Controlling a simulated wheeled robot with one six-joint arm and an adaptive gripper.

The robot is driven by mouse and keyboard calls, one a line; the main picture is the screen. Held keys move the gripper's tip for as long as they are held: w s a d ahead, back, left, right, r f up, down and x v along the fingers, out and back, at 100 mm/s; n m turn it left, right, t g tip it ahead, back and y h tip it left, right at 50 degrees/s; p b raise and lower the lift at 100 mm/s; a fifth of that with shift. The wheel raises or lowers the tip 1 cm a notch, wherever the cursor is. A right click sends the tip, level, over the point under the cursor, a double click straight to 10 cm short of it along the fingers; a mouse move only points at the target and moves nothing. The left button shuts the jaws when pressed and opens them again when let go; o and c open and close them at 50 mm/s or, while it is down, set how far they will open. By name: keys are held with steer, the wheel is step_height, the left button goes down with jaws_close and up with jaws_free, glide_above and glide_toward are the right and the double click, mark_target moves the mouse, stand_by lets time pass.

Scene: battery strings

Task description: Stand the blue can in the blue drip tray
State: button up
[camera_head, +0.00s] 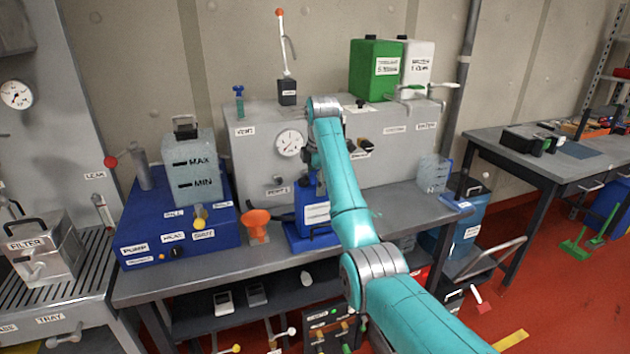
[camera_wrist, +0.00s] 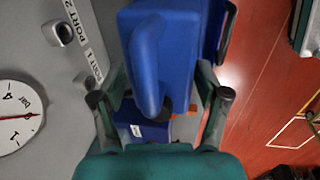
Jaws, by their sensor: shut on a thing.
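The blue can (camera_head: 313,210), with a white label, shows upright in the head view at the front of the bench, partly behind my arm. In the wrist view the can (camera_wrist: 192,45) and its rounded handle (camera_wrist: 148,65) lie between my fingers. My gripper (camera_wrist: 160,98) is shut on the can. The blue drip tray (camera_head: 297,240) is directly below the can in the head view, partly hidden by my arm. I cannot tell whether the can's base touches the tray.
An orange funnel (camera_head: 256,222) stands just left of the tray. Behind is a grey cabinet with a gauge (camera_head: 290,143). A blue pump unit (camera_head: 180,225) with a clear tank (camera_head: 192,170) fills the left. Bare bench (camera_head: 395,208) lies to the right.

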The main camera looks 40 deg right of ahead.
steer(key=shift+f, duration=0.35)
stand_by(0.7)
steer(key=o, duration=1.5)
steer(key=shift+o, duration=0.3)
steer(key=shift+f, duration=0.1)
steer(key=shift+f, duration=0.15)
